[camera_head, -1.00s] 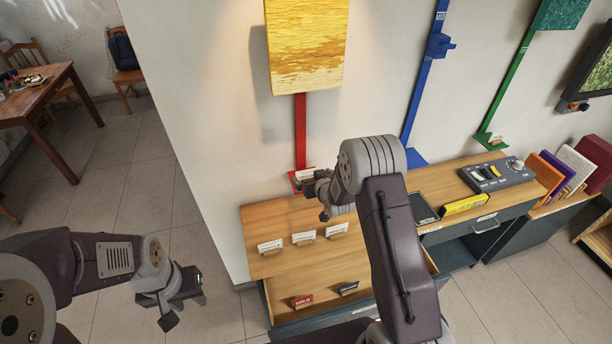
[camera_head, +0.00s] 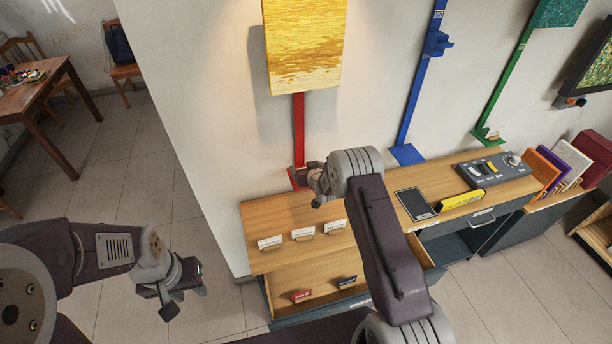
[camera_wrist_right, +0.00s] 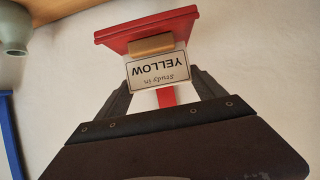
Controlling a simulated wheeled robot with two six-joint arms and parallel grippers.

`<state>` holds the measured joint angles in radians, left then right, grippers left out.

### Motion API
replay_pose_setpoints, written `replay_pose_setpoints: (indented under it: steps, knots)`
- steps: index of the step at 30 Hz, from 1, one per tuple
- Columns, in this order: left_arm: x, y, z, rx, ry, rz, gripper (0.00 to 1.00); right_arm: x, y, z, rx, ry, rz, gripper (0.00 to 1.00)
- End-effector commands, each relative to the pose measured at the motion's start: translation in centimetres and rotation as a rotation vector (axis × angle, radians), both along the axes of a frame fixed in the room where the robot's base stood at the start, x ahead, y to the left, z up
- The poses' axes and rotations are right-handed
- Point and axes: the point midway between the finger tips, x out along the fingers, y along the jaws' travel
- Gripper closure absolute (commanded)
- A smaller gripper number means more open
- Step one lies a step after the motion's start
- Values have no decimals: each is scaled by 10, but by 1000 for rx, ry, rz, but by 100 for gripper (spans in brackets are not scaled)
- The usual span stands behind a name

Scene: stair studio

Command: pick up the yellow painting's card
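The yellow painting (camera_head: 304,45) hangs on the wall, with a red strip (camera_head: 299,130) running down to a small red ledge (camera_wrist_right: 150,28). The card (camera_wrist_right: 158,72), reading "Study in YELLOW", stands in a wooden holder (camera_wrist_right: 152,45) on this ledge and appears upside down in the right wrist view. My right gripper (camera_wrist_right: 163,88) is open, its two fingers apart on either side of the card. In the head view my right gripper (camera_head: 303,177) is at the ledge and hides the card. My left gripper (camera_head: 185,300) is open and empty over the floor.
A wooden cabinet (camera_head: 285,212) below carries several white cards (camera_head: 302,233) and an open drawer (camera_head: 330,268) with small labels. A black tablet (camera_head: 414,203), a yellow box (camera_head: 460,200) and a grey control panel (camera_head: 492,168) lie to the right. Blue (camera_head: 418,95) and green (camera_head: 508,80) strips are on the wall.

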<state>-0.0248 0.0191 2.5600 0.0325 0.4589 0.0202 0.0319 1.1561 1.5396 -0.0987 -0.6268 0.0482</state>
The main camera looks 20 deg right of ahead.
Motion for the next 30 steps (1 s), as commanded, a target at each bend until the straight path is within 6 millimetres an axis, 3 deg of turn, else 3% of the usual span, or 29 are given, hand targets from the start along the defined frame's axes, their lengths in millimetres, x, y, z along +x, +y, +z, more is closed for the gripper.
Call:
replay_pose_setpoints:
  steps: [1, 3, 4, 14, 20, 30]
  knots:
    - [0, 0, 0, 0, 0, 0, 64, 0, 0, 0, 0, 0, 0, 39]
    - [0, 0, 0, 0, 0, 0, 64, 0, 0, 0, 0, 0, 0, 58]
    - [0, 0, 0, 0, 0, 0, 64, 0, 0, 0, 0, 0, 0, 59]
    - [0, 0, -4, 0, 0, 0, 64, 0, 0, 6, 0, 0, 0, 60]
    - [0, 0, -17, 0, 0, 0, 64, 1, 0, 36, 0, -6, 0, 60]
    - [0, 0, -35, 0, 0, 0, 64, -59, -48, 83, 0, -2, -4, 60]
